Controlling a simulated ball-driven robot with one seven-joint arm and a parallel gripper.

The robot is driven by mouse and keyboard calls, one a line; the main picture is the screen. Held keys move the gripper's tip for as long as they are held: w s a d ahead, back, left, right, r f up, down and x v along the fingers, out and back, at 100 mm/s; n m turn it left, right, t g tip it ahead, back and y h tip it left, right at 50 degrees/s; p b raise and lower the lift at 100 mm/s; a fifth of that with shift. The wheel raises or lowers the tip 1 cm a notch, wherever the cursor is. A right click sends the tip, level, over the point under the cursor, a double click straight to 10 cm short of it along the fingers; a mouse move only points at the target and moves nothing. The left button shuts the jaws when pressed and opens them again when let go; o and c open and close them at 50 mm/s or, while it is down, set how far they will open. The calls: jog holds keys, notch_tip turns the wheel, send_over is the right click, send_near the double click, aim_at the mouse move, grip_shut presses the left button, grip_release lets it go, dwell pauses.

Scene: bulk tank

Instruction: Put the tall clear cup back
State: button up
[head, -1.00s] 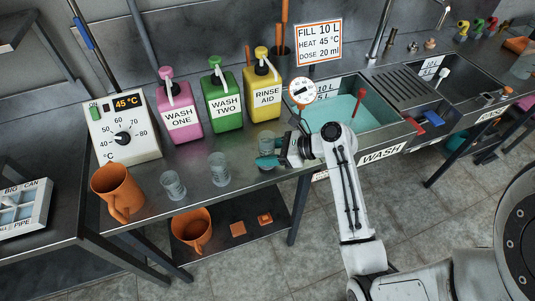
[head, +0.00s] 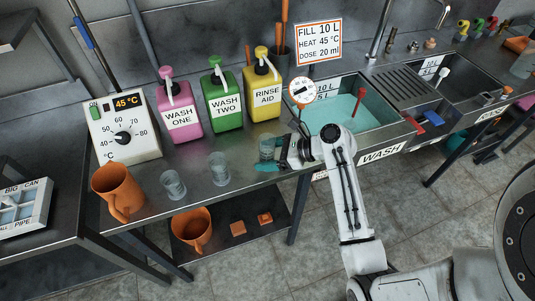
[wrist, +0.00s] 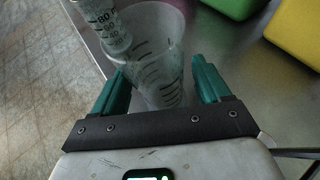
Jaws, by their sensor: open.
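A clear measuring cup (head: 266,146) stands upright on the steel counter, left of the wash sink. My gripper (head: 271,155) is open around it, with one teal finger on either side. In the wrist view this cup (wrist: 158,48) shows tapered with dark marks, between the two spread fingers, with a gap beside each. Two more clear cups, a middle one (head: 219,168) and a left one (head: 173,185), stand upright to the left. Part of a marked cup (wrist: 110,28) also shows beyond the fingers in the wrist view. Which cup is tallest is hard to tell.
Pink (head: 180,112), green (head: 223,103) and yellow (head: 263,95) dispenser bottles stand behind the cups. An orange jug (head: 118,190) is at the counter's left. The water-filled wash sink (head: 393,121) lies right of my gripper. The counter's front edge is close to the cups.

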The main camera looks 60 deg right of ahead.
jog(key=v, duration=1.2)
jog(key=s+a+f+n+g, duration=0.1)
jog(key=a+f+n+g, duration=0.6)
jog(key=a+n, duration=0.6)
jog(key=s+a+f+n+g+h, duration=0.1)
jog(key=s+n, duration=0.3)
jog(key=n, duration=0.4)
jog(key=s+a+f+n+g+h, duration=0.2)
jog(key=s+a+n+h, duration=0.1)
jog(key=n, duration=0.6)
jog(key=shift+s+a+n+g+h, duration=0.3)
jog(key=shift+s+h, duration=0.4)
jog(key=shift+s, duration=0.4)
